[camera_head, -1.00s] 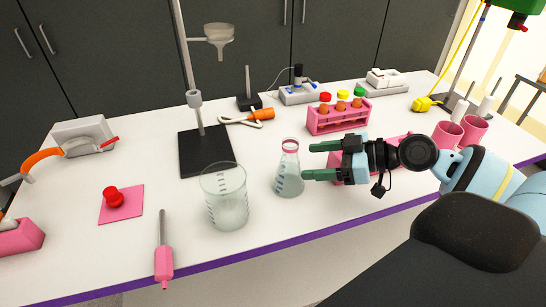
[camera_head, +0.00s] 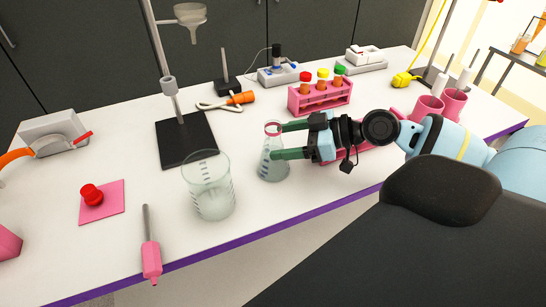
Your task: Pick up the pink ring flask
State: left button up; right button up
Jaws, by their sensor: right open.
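The pink ring flask (camera_head: 271,166) is a clear conical flask with a pink ring round its neck. It stands upright on the white table, right of the large glass beaker (camera_head: 209,186). My right gripper (camera_head: 277,141) comes in from the right with its two green fingers open. The fingertips reach the flask's neck and upper body and overlap it in the picture. I cannot tell whether they touch the glass. My left gripper is not in view.
A pink rack (camera_head: 320,97) with several capped tubes stands behind my right gripper. A stand with a black base (camera_head: 186,139) is behind the beaker. A pink-handled tool (camera_head: 151,258) lies at the front edge. Pink cups (camera_head: 427,108) stand at the right.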

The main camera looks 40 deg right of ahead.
aim_at(266, 145)
jog(key=shift+w, duration=0.1)
jog(key=shift+f+p+x, duration=0.15)
jog(key=shift+p+x, duration=0.05)
jog(key=shift+x, duration=1.1)
jog(key=shift+f+p+x, duration=0.15)
jog(key=shift+p+x, duration=0.05)
jog(key=shift+x, duration=1.05)
jog(key=shift+c, duration=0.4)
jog(key=c, duration=1.2)
